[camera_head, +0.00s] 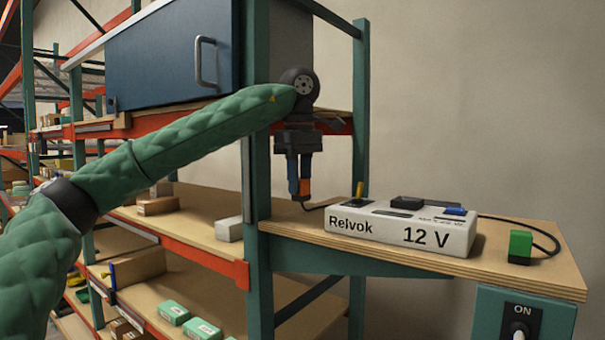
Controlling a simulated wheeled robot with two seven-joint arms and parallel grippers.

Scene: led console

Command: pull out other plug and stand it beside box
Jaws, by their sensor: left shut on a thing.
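The white box (400,232) marked "Relvok" and "12 V" sits on the wooden side shelf. A green plug (520,243) with a dark base stands on the shelf right of the box, with a black cable looping behind it toward the box. My left gripper (299,191) points down just left of the box, shut on an orange plug (305,187). A short black cable runs from below this plug toward the box's left side. The fingers partly hide the plug, and I cannot tell whether it touches the shelf. My right gripper is out of view.
A teal switch box (522,312) marked "ON" hangs under the shelf's right end. A green upright post (257,180) and a blue cabinet (160,58) are close to my left arm. Bare shelf (552,262) shows right of the green plug.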

